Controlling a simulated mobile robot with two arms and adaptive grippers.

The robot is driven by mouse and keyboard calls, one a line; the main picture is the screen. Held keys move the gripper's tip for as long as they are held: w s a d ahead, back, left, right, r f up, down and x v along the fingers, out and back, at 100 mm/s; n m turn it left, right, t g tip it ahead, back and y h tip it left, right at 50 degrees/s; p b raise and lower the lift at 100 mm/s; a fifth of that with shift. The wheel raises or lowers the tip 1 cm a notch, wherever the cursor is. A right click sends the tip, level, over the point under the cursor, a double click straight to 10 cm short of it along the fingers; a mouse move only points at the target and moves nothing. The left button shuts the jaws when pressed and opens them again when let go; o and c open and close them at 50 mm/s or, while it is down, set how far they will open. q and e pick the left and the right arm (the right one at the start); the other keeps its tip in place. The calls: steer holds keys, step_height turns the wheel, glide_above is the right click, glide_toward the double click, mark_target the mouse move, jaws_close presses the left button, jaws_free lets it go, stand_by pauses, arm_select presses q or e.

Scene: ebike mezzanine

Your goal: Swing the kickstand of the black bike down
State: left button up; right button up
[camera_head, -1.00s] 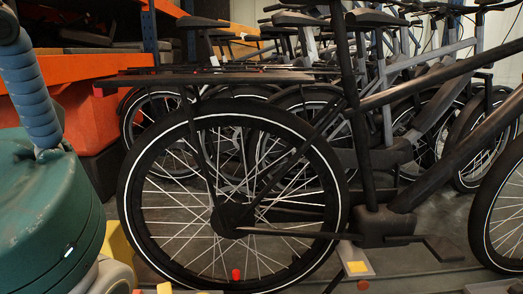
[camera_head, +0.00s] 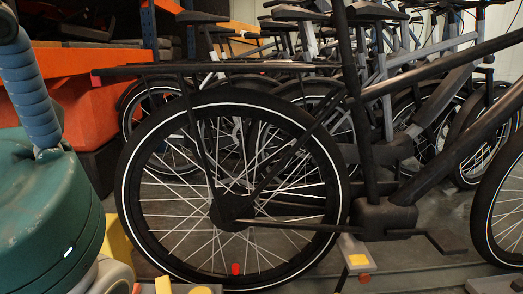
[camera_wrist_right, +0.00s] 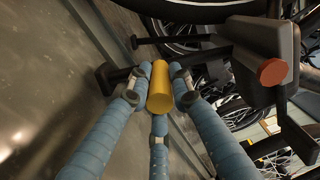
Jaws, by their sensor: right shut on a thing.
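The black bike (camera_head: 370,219) stands side-on in the head view, its large rear wheel (camera_head: 131,205) at the centre left. A thin dark leg below the frame (camera_head: 342,279), apparently the kickstand, runs off the bottom edge. In the right wrist view a dark bar with a wider foot, apparently the kickstand (camera_wrist_right: 106,78), passes behind my fingertips. My right gripper (camera_wrist_right: 158,85) is shut on it, with blue fingers gathered around the bar. A yellow cylinder (camera_wrist_right: 160,92) sits between the fingers and hides part of the grip.
A dark block with an orange disc (camera_wrist_right: 273,72) is close to the right of my gripper. A pedal (camera_head: 447,242) sticks out beside the frame. More bikes (camera_head: 400,110) stand close behind. An orange shelf (camera_head: 90,85) is at the left. Grey floor lies left of the gripper.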

steer(key=d, duration=0.1)
steer(key=d+b, duration=0.1)
steer(key=shift+w+d+f, duration=0.1)
steer(key=shift+d+f, duration=0.3)
steer(key=shift+d, duration=0.4)
steer(key=shift+d, duration=0.4)
steer(key=o, duration=0.8)
steer(key=shift+a, duration=0.1)
